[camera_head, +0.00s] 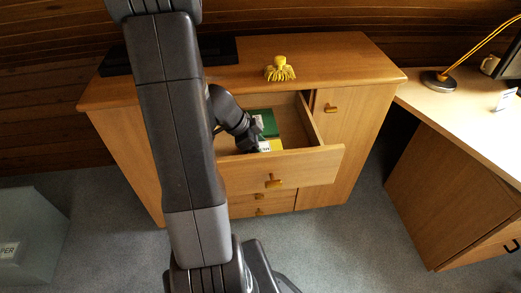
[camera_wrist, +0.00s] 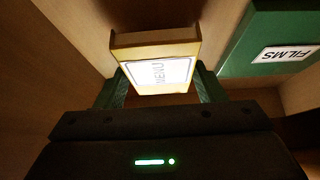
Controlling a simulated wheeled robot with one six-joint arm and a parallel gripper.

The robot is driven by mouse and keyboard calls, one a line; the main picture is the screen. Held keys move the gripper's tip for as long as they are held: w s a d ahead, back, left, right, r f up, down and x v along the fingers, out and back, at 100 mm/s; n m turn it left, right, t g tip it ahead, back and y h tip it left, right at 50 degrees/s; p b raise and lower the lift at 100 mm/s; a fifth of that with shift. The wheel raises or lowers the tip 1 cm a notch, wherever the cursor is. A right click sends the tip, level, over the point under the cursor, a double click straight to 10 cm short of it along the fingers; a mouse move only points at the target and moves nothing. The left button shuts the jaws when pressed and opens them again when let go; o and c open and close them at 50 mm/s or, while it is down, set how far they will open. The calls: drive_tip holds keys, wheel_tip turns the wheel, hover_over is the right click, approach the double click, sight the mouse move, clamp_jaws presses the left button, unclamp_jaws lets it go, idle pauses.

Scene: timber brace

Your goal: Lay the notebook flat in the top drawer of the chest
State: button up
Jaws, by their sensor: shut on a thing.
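The top drawer (camera_head: 290,168) of the wooden chest (camera_head: 345,120) is pulled open. My gripper (camera_head: 252,143) reaches down inside it. In the wrist view my gripper (camera_wrist: 158,88) is shut on a yellow book-like thing with a white label reading MENU (camera_wrist: 155,42). Its yellow side (camera_head: 275,145) also shows in the head view, low in the drawer. I cannot tell whether it is the notebook, or whether it touches the drawer floor. A green box or book labelled FILMS (camera_wrist: 262,38) is beside it; its green top (camera_head: 266,122) shows in the head view.
A yellow brush-like thing (camera_head: 280,69) and a dark flat thing (camera_head: 222,52) lie on the chest top. A grey bin (camera_head: 40,235) labelled PAPER is at the lower left.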

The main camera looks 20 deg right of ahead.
drive_tip(key=shift+f, duration=0.65)
drive_tip(key=shift+f, duration=0.15)
drive_tip(key=o, duration=1)
drive_tip(key=shift+r, duration=0.25)
drive_tip(key=p+v, duration=0.1)
drive_tip(key=v, duration=1.1)
